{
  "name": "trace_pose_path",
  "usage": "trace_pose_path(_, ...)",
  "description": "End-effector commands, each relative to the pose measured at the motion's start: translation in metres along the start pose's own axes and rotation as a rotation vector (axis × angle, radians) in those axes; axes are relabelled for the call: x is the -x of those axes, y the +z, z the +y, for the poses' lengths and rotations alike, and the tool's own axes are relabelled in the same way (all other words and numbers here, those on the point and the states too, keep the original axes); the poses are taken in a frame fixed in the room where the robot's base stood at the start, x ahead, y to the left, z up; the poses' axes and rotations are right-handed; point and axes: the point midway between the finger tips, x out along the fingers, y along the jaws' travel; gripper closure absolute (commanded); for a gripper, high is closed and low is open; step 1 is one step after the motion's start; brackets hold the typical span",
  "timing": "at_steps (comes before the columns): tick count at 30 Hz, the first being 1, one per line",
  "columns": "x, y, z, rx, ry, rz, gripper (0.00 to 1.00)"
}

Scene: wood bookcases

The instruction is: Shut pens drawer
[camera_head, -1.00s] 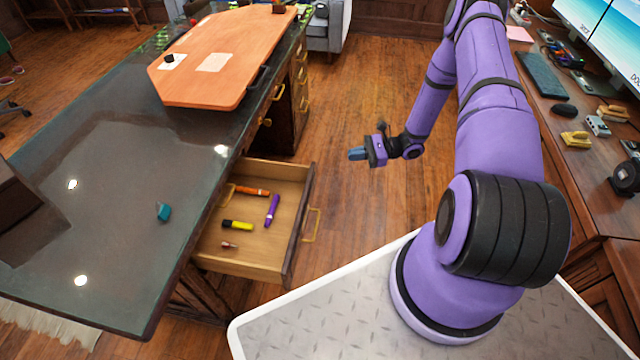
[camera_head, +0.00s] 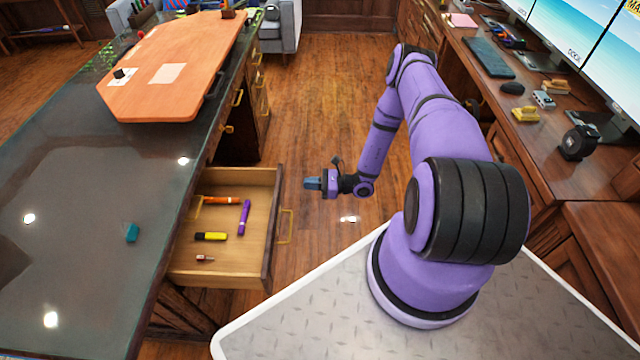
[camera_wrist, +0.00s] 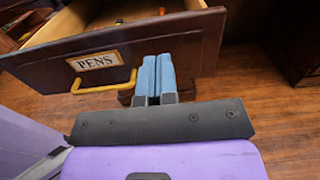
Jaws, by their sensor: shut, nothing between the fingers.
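The pens drawer (camera_head: 262,250) stands pulled out from under the dark glass-topped desk (camera_head: 90,190) in the head view. Inside it lie an orange marker (camera_head: 222,200), a purple marker (camera_head: 244,217), a yellow highlighter (camera_head: 211,236) and a small reddish item (camera_head: 205,258). In the wrist view the dark drawer front (camera_wrist: 190,37) carries a label reading PENS (camera_wrist: 95,61) and a brass handle (camera_wrist: 104,87). My gripper (camera_head: 313,184) is shut and empty, to the right of the drawer front. Its blue fingers (camera_wrist: 154,76) point toward the front, right of the handle; contact cannot be told.
A wooden board (camera_head: 175,75) lies on the desk, with a small teal item (camera_head: 132,233) nearer. Other closed drawers with brass handles line the desk farther back. A second desk (camera_head: 560,140) with monitors stands at right. Wood floor (camera_head: 330,100) between the desks is clear.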

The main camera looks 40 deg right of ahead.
Motion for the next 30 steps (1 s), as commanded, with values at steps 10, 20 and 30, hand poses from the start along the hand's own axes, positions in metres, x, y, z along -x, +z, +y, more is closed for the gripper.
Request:
trace_pose_path(10,-0.059,0.000,0.001,0.001,0.003,0.000,1.00)
trace_pose_path(20,-0.078,0.000,0.000,0.001,0.001,0.000,1.00)
trace_pose_path(30,-0.079,0.000,0.000,0.001,0.000,0.000,1.00)
